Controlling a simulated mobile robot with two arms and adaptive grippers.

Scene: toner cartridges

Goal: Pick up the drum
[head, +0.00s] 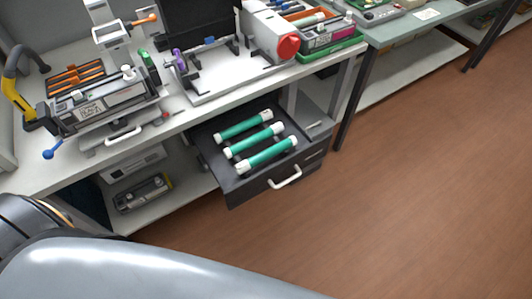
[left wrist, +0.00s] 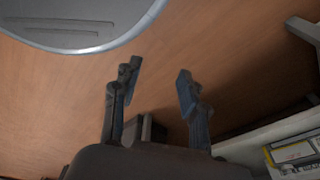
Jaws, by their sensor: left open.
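Several objects match a drum here: three green rollers with white ends lie side by side in an open dark drawer under the bench. They are the far drum (head: 243,126), the middle drum (head: 254,140) and the near drum (head: 266,155). In the left wrist view my left gripper (left wrist: 158,80) is open, with nothing between its fingers. It hangs over the wooden floor, and no drum shows in that view. In the head view my gripper is not visible; only a large grey arm link crosses the bottom left. My right gripper is in neither view.
The drawer (head: 233,191) is pulled out, with a white handle (head: 285,178) in front. The bench (head: 190,118) above it holds a toner cartridge (head: 103,105), a fixture and a green tray (head: 325,50). A shelf lies below left. The floor (head: 400,200) at right is clear.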

